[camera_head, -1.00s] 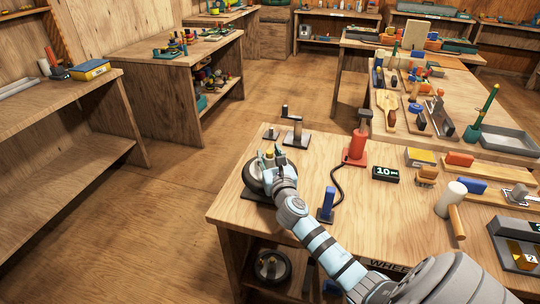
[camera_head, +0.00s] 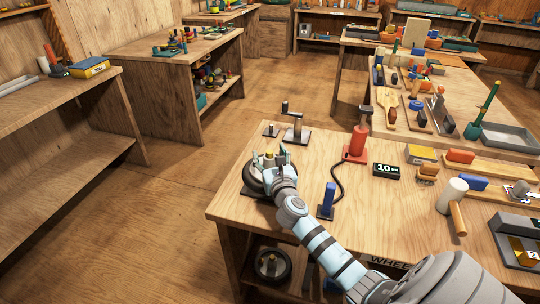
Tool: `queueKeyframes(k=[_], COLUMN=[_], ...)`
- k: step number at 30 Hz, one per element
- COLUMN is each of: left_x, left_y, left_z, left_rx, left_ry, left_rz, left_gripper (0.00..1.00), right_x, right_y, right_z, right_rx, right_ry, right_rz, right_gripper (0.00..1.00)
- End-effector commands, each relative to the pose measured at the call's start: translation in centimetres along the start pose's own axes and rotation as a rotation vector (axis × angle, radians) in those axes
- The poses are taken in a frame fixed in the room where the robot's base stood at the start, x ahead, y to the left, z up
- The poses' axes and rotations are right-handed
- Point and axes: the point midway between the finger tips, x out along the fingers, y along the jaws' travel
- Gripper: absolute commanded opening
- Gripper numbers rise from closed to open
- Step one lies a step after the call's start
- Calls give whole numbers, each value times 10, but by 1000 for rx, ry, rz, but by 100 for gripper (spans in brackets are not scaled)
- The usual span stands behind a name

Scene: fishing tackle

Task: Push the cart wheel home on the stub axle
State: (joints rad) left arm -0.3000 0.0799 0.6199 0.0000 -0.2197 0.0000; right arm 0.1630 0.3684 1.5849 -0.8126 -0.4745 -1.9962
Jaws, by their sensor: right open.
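The cart wheel (camera_head: 250,179), dark with a thick tyre, lies flat at the left corner of the workbench, over a dark base plate (camera_head: 249,194). My right gripper (camera_head: 270,160) is over the wheel's middle, its fingers spread and open around a small yellowish hub or axle end (camera_head: 268,156). The gripper covers much of the wheel, so I cannot tell how far down the stub axle it sits or whether the fingers touch it. My left gripper is out of view.
Behind the wheel stand a crank stand (camera_head: 297,133) and a small post. To the right are a blue-handled upright (camera_head: 327,201), a red pump (camera_head: 358,143) with a black hose, and a mallet (camera_head: 455,205). Another wheel (camera_head: 272,265) lies on the shelf below.

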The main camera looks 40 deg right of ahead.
Motion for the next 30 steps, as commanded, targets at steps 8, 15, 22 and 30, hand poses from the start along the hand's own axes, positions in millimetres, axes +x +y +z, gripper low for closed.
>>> queueKeyframes(k=[8,15,22,30], left_x=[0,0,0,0], left_y=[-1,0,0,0], left_z=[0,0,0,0], left_rx=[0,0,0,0], left_ry=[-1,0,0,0], left_rz=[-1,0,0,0], left_gripper=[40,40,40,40], right_x=[-40,-102,-120,-120], right_y=[0,1,0,0], right_z=[-2,-1,1,1], right_rx=[0,1,0,0], right_ry=[2,0,-2,-3], right_rz=[3,2,0,1], right_gripper=[58,58,58,58])
